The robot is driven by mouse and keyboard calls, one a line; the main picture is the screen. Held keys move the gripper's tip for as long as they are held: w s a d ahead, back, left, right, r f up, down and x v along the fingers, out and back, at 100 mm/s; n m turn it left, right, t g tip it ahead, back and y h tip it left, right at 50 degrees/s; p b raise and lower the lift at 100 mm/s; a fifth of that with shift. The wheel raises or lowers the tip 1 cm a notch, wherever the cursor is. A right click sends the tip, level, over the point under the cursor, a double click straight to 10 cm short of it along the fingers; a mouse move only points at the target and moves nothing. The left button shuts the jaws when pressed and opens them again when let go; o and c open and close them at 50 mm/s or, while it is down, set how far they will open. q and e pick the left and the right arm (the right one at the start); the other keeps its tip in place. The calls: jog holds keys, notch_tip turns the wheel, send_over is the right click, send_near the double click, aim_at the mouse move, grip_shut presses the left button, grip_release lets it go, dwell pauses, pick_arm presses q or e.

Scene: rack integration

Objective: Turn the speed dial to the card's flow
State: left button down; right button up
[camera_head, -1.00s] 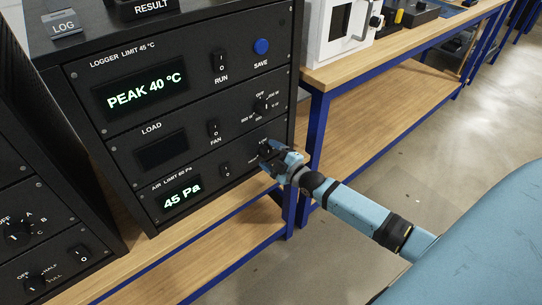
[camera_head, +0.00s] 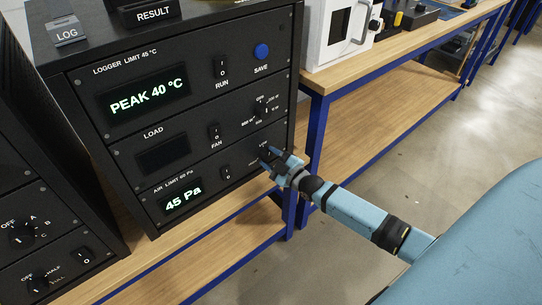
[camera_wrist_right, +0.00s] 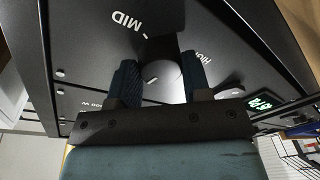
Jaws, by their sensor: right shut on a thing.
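The speed dial (camera_wrist_right: 163,72) is a dark round knob on the air panel (camera_head: 205,187), at the lower right of the black rack. In the right wrist view it sits between the two blue fingers of my right gripper (camera_wrist_right: 160,82), which is shut on it. The labels MID and HIGH show around it; a white mark shows on its face. In the head view my right gripper (camera_head: 268,156) covers most of the dial. The air display (camera_head: 184,198) reads 45 Pa, under "AIR LIMIT 60 Pa". I cannot make out a flow card. My left gripper is not in view.
Above are the load panel with its FAN switch (camera_head: 215,131) and another dial (camera_head: 263,112), and the logger display (camera_head: 149,100) reading PEAK 40 °C. A small rocker switch (camera_head: 228,173) is left of my gripper. A wooden bench (camera_head: 400,52) stands right of the rack.

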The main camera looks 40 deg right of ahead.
jog(key=shift+m+p, duration=0.35)
jog(key=shift+m, duration=0.65)
jog(key=shift+m+p, duration=0.35)
jog(key=shift+m, duration=0.55)
jog(key=m, duration=0.3)
jog(key=shift+t+h+p, duration=0.3)
jog(key=shift+t+p, duration=0.1)
jog(key=shift+f+m, duration=0.1)
jog(key=shift+m, duration=0.9)
jog(key=m+h+p, duration=0.1)
jog(key=m, duration=0.3)
jog(key=shift+a+m, duration=0.1)
jog(key=shift+m, duration=0.3)
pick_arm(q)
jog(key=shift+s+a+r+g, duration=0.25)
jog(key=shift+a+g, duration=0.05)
pick_arm(e)
jog(key=shift+m+t+h, duration=0.3)
jog(key=shift+m, duration=1.2)
pick_arm(q)
jog(key=shift+p, duration=0.3)
pick_arm(e)
jog(key=o, duration=0.9)
